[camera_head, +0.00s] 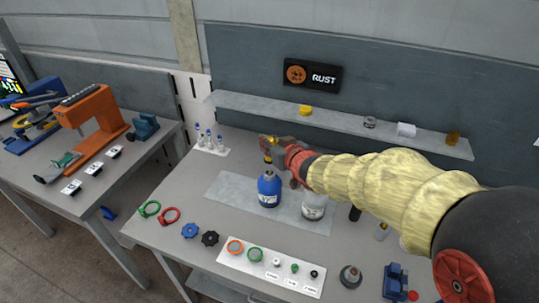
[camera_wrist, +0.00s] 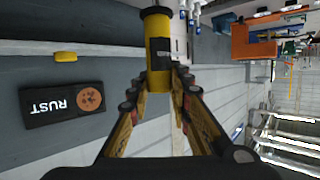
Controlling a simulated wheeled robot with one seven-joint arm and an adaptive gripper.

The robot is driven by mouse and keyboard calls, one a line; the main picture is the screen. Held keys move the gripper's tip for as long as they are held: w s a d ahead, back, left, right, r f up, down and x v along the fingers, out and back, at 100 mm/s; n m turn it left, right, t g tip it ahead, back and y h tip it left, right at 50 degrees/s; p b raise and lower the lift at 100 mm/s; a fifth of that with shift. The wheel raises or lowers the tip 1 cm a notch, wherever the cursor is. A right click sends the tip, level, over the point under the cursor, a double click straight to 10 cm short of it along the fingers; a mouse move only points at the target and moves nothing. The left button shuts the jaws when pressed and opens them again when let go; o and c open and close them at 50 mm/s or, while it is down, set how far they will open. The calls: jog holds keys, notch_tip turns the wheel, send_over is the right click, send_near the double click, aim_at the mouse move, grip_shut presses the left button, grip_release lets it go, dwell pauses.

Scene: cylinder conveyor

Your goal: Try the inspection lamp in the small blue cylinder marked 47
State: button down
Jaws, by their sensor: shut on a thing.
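The blue cylinder (camera_head: 268,187) stands upright on a grey mat (camera_head: 228,195) in the head view. It has a white label whose mark is too small to read. My gripper (camera_head: 270,146) is above and slightly behind it in the picture, shut on the yellow and black inspection lamp (camera_wrist: 158,50). The lamp's dark lower end (camera_head: 268,159) shows above the blue cylinder's top, seemingly apart from it. In the wrist view my gripper (camera_wrist: 160,85) has its fingers on both sides of the lamp. The cylinder is not visible there.
A white cylinder (camera_head: 314,206) stands right of the blue one, partly under my arm. A vial rack (camera_head: 211,143) is at the left back. A white tray with rings (camera_head: 270,268) and several knobs lie in front. A shelf (camera_head: 340,119) runs along the back wall.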

jog(key=shift+r+p, duration=3.45)
jog(key=shift+r, duration=0.55)
